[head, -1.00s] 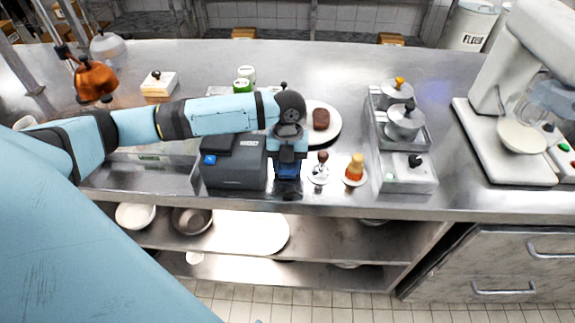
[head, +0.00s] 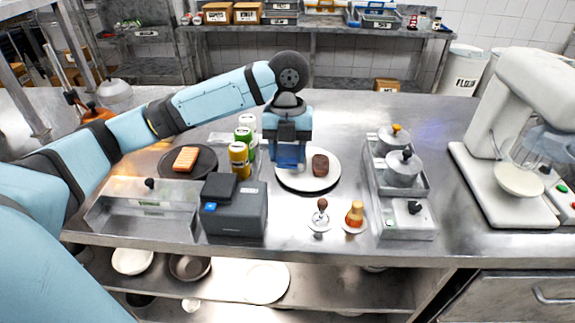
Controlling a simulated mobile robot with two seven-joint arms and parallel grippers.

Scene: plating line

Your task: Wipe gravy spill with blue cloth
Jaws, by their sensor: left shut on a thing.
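My left gripper (head: 288,165) points down over the left part of a white plate (head: 328,184). It is shut on the blue cloth (head: 288,155), which shows as a small dark blue patch between the fingers. I cannot tell whether the cloth touches the plate. A brown piece of meat (head: 320,164) lies on the plate, just right of the gripper. No gravy spill can be made out; the gripper hides part of the plate's left side. My right gripper is not in view.
Several bottles (head: 239,160) stand close left of the gripper. A dark printer-like machine (head: 234,212) is in front of them. A dark plate with an orange-brown slab (head: 186,159) lies farther left. A pot station (head: 405,222) stands right. A stamp-like tool (head: 320,215) and an orange-topped brush (head: 354,214) stand in front.

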